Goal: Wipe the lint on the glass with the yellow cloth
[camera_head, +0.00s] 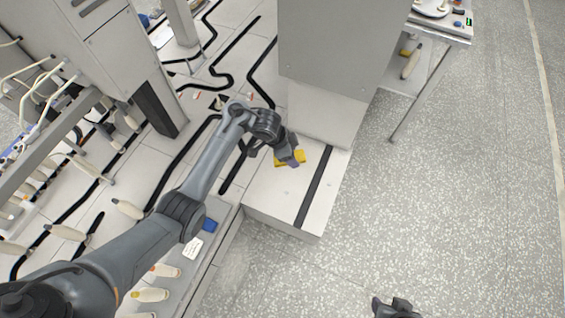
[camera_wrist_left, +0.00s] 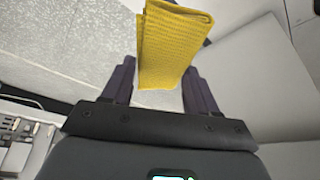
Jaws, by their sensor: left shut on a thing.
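The yellow cloth (camera_head: 297,157) is at my left gripper (camera_head: 290,160), above or on a light flat platform at the foot of a grey cabinet; I cannot tell if it touches. In the left wrist view the folded yellow cloth (camera_wrist_left: 174,45) sits between the two dark fingers of my left gripper (camera_wrist_left: 160,85), which is shut on it. My right gripper (camera_head: 396,306) shows only in part at the bottom edge of the head view, and its fingers are unclear. I cannot make out the glass or any lint in either view.
The grey cabinet (camera_head: 325,60) rises behind the light platform (camera_head: 275,205), which has a dark stripe (camera_head: 315,188). A side table (camera_head: 440,28) stands at the upper right. Bobbins (camera_head: 128,208) lie at the left. The speckled floor (camera_head: 450,190) on the right is clear.

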